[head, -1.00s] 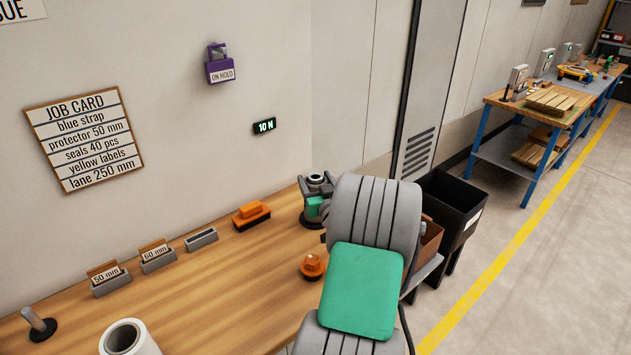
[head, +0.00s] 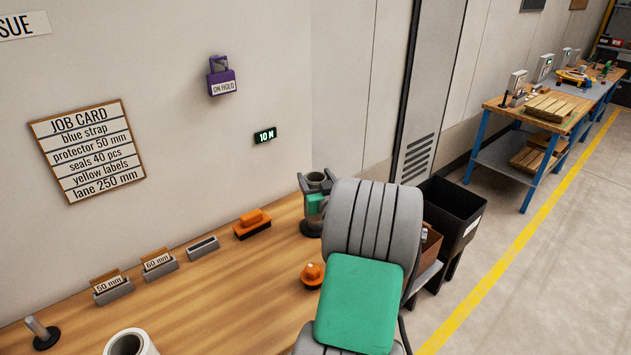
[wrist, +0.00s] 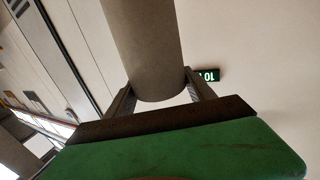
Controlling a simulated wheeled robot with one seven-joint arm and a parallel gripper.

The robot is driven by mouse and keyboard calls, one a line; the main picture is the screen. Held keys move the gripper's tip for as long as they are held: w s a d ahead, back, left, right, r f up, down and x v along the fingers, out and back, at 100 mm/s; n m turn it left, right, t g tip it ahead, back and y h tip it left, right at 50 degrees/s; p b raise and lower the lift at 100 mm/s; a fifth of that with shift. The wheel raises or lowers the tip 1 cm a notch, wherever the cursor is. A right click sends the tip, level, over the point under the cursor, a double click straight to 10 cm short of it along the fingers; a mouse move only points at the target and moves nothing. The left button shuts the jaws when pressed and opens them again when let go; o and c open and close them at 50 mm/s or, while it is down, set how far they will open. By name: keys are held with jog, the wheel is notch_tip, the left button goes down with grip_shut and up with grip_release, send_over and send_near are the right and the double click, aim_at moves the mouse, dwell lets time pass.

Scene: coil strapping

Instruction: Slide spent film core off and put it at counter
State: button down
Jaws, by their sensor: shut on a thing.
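The spent film core (head: 316,177), a grey-brown tube, is held upright between the fingers of my gripper (head: 317,185) at the back right of the counter (head: 215,295). In the wrist view the core (wrist: 145,45) fills the upper middle, with one finger of my gripper (wrist: 158,98) on each side of it. A dark round base (head: 311,229) stands on the counter directly below. My arm hides part of this spot, so I cannot tell whether the core is clear of anything inside it.
A white roll (head: 130,343) stands at the front left of the counter. An orange-topped brush (head: 253,224), labelled card holders (head: 113,288) and an orange knob-like item (head: 312,274) are also on it. The middle of the counter is clear. Dark bins (head: 451,215) stand beyond its right end.

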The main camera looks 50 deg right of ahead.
jog(key=shift+r+p, duration=0.95)
jog(key=shift+r, duration=1.5)
notch_tip(320, 180, up, 7)
jog(key=p, duration=0.3)
